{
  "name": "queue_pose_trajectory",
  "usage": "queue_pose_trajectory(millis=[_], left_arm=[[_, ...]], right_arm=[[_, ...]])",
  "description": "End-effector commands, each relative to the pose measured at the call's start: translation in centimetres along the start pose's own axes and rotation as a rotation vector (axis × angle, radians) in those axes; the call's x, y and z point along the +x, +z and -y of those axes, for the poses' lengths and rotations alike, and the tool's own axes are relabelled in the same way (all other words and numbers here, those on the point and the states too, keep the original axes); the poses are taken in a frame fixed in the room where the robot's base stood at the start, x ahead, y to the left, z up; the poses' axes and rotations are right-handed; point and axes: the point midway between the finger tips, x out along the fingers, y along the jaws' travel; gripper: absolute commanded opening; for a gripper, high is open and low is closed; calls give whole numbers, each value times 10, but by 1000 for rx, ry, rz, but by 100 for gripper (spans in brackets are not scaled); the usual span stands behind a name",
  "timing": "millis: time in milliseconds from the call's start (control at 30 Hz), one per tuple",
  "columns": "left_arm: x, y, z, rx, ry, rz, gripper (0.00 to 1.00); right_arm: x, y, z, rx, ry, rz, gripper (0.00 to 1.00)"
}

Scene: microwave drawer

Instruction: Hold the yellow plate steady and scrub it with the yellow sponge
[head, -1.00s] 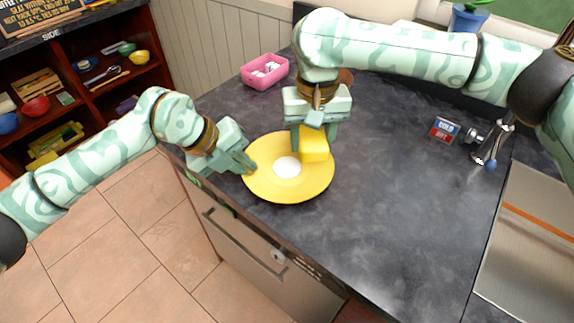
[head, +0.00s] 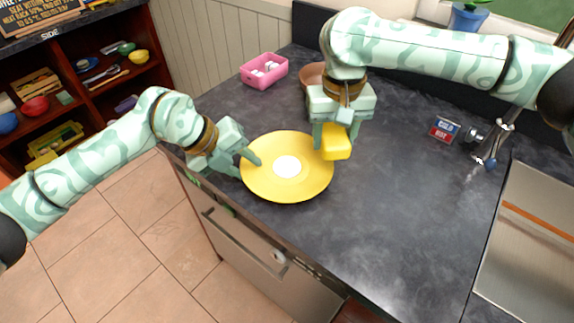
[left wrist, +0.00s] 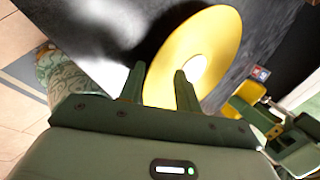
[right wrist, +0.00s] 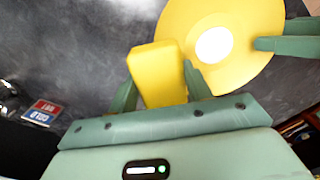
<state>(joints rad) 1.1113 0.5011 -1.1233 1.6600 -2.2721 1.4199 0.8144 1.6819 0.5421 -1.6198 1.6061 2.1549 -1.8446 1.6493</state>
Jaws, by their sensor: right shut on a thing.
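The round yellow plate (head: 262,185) with a white centre lies on the dark counter near its front edge. My left gripper (head: 241,165) is at the plate's left rim. Its fingers are spread apart, one reaching over the plate, and the left wrist view (left wrist: 160,88) shows the gap between them. My right gripper (head: 336,142) is shut on the yellow sponge (head: 337,150). The sponge is at the plate's right edge, largely to the right of it; whether it touches is unclear. The right wrist view also shows the sponge (right wrist: 157,75) between the fingers.
A pink bin (head: 264,72) with white items and a brown bowl (head: 312,76) stand at the back. A tap (head: 490,145), a red and blue sign (head: 445,130) and a steel sink (head: 530,235) are on the right. The counter between plate and sink is clear.

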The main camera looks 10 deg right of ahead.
Motion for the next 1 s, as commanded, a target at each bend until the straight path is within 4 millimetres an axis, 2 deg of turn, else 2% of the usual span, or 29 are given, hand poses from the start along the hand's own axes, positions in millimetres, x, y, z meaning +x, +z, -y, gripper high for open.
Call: queue_pose_trajectory(millis=[167, 267, 367, 700, 833, 1000], left_arm=[[0, 1, -2, -3, 4, 1, 36], [-6, 1, -2, -3, 4, 2, 36], [-22, 2, -1, -2, 2, 5, 36], [-98, 1, 0, -1, 2, 4, 36], [-114, 1, 0, -1, 2, 3, 36], [-120, 0, 1, 0, 1, 0, 36]], right_arm=[[0, 0, 0, 0, 0, 0, 31], [0, 0, 0, 0, 0, 0, 31], [0, 0, 0, 0, 0, 0, 31], [0, 0, 0, 0, 0, 0, 31], [0, 0, 0, 0, 0, 0, 31], [0, 0, 0, 0, 0, 0, 31]])
